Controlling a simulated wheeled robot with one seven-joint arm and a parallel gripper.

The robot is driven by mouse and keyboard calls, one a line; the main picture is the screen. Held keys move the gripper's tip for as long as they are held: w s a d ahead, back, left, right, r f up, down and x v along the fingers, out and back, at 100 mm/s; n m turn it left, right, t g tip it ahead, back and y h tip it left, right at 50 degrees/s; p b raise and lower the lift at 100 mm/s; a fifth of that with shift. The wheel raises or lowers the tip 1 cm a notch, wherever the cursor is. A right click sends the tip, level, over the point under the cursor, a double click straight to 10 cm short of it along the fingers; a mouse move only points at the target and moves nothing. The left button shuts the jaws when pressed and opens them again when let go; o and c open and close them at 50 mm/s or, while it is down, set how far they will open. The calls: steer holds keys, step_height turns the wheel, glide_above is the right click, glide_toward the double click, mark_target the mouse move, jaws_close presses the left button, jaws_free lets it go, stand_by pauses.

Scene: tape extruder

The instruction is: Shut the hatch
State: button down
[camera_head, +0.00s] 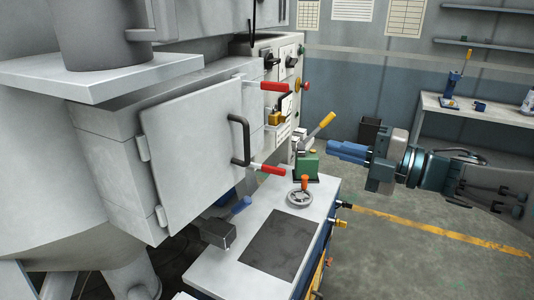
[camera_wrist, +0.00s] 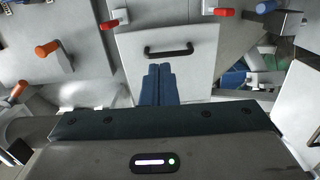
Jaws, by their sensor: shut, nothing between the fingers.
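The hatch (camera_head: 190,150) is a square grey door on the machine's box, with hinges on its left side in the head view. A black bar handle (camera_head: 238,140) is near its right edge. The hatch looks nearly in line with the box front; whether it sits flush I cannot tell. Red-tipped levers, an upper (camera_head: 273,86) and a lower (camera_head: 270,169), are beside its free edge. My gripper (camera_head: 333,151) is right of the hatch, apart from it, with blue fingers together and empty. The wrist view shows the fingers (camera_wrist: 160,70) pointing toward the hatch (camera_wrist: 195,58) and handle (camera_wrist: 168,50).
A blue-handled part (camera_head: 240,205) sits under the hatch. A bench (camera_head: 480,112) stands at the far right. Floor at right is clear.

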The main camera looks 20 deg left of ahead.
steer(key=s+a+f+n+g+p, duration=0.1)
steer(key=a+p, duration=0.3)
steer(key=a, duration=1)
steer(key=shift+s+a+n+g, duration=0.25)
steer(key=shift+s+n+g, duration=0.25)
steer(key=shift+s+g, duration=0.25)
steer(key=shift+w+f, duration=0.1)
steer(key=shift+w, duration=0.05)
